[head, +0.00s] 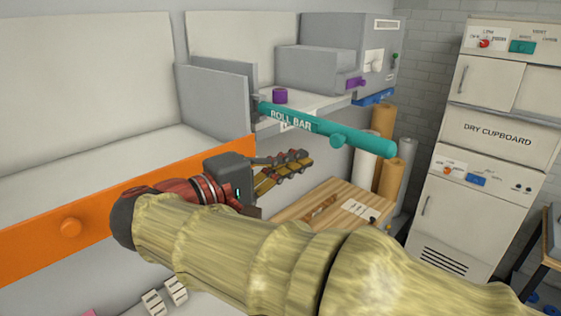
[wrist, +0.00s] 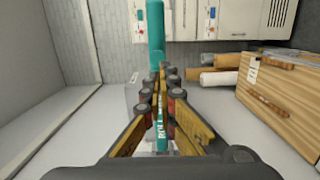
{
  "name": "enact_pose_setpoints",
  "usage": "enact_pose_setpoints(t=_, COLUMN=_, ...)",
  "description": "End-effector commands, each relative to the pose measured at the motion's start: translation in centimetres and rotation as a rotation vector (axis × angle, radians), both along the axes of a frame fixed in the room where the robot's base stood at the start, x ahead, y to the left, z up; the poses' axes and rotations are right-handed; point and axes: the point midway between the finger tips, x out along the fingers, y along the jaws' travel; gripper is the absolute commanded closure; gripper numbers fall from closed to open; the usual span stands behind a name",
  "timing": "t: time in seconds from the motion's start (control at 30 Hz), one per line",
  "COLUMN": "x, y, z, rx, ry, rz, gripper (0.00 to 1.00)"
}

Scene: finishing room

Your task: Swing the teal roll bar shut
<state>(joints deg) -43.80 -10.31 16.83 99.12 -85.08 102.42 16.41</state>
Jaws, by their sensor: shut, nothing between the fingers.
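The teal roll bar (head: 300,122), labelled "ROLL BAR", sticks out from the grey machine's shelf toward the right, with a short knob (head: 340,140) near its free end. It stands swung out from the machine. My gripper (head: 308,160) is shut and empty, just below the bar in the head view. In the wrist view my fingertips (wrist: 161,72) lie in line with the bar (wrist: 155,28), which shows beyond them and partly between the fingers. The fingers hide part of it there. I cannot tell whether they touch it.
An orange panel (head: 100,218) with a round knob lies left of my gripper. A purple knob (head: 280,96) sits on the shelf by the bar. A wooden box (head: 330,205) is below right. Rolls (head: 384,120) stand behind the bar, before the dry cupboard (head: 495,140).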

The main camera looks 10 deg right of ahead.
Motion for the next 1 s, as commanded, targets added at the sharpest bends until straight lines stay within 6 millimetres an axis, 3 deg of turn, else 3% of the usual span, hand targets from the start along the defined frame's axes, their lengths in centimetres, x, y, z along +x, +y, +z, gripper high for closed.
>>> enact_pose_setpoints(t=0.2, x=2.1, y=-3.8, z=0.0, rx=-0.001, ry=0.002, rz=-0.004, gripper=1.0)
enact_pose_setpoints(t=0.4, x=3.5, y=-6.0, z=-0.1, rx=0.0, ry=0.002, rz=-0.002, gripper=1.0)
enact_pose_setpoints(t=1.0, x=4.1, y=-7.0, z=-0.2, rx=0.0, ry=0.001, rz=0.004, gripper=1.0)
